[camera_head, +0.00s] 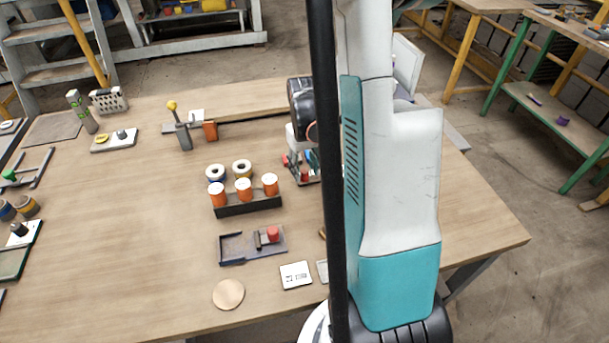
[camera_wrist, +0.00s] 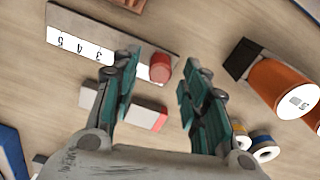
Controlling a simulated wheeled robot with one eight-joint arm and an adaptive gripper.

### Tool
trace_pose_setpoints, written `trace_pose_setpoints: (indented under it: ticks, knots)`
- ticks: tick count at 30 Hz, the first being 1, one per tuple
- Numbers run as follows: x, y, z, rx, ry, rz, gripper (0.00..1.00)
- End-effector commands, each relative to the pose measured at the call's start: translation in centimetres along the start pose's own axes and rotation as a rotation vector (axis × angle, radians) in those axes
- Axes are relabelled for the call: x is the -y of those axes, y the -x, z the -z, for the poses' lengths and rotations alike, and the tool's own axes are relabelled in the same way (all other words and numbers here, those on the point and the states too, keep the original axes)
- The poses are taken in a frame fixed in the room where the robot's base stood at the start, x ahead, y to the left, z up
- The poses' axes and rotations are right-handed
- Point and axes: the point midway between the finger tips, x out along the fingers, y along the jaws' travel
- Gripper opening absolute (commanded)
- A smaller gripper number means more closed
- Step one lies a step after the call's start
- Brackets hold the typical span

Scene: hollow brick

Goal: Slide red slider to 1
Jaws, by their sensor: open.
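A grey slider board (camera_wrist: 120,22) with a white number strip (camera_wrist: 73,42) lies at the upper left of the wrist view. The digits 5, 4 and 3 are readable; the strip's lower end is hidden behind a finger. The red slider knob (camera_wrist: 160,68) is near the board's right end. My gripper (camera_wrist: 160,75) is open, with one finger on each side of the knob and a gap visible around it. In the head view, my gripper (camera_head: 308,156) is partly hidden by my arm and the black pole, with the red knob (camera_head: 304,177) just below it.
A red-and-white block (camera_wrist: 145,115) lies close beside the board. Orange cans (camera_head: 243,189) in a dark holder (camera_head: 248,208) and rolls (camera_head: 242,167) stand left of my gripper in the head view. A dark tray (camera_head: 235,247) with another red knob (camera_head: 273,234) is nearer.

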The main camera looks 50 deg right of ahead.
Motion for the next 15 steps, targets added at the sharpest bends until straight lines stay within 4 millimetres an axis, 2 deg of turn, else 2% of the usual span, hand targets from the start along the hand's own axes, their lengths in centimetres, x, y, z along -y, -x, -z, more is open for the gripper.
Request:
trace_pose_setpoints:
  ticks: [1,6,15]
  knots:
    - [0.0,-0.8,0.0,0.000,0.000,0.000,0.41]
    - [0.0,-1.8,0.0,0.000,0.000,0.000,0.41]
    - [0.0,-1.9,0.0,0.000,0.000,0.000,0.41]
